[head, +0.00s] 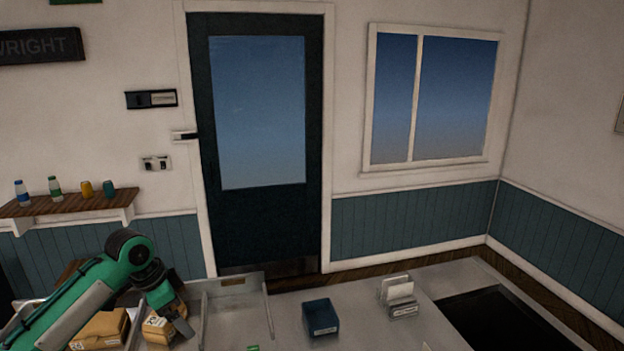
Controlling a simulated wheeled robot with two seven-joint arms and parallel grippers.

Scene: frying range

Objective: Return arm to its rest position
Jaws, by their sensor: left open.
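My left arm, green and grey, comes in from the lower left and bends down at a dark joint. Its gripper (176,316) is dark grey, points down over the counter and is open, with nothing seen held. It is close beside a small brown box with a pale label (157,329), partly overlapping it in the picture. I cannot tell whether they touch. My right gripper is not in view.
Another brown box (102,327) lies behind my left forearm. A grey tray (267,310), a dark blue bin (320,316) and a white holder (399,292) stand on the counter (360,320). A dark recess (500,322) is at right. Bottles and cups stand on a wall shelf (70,205).

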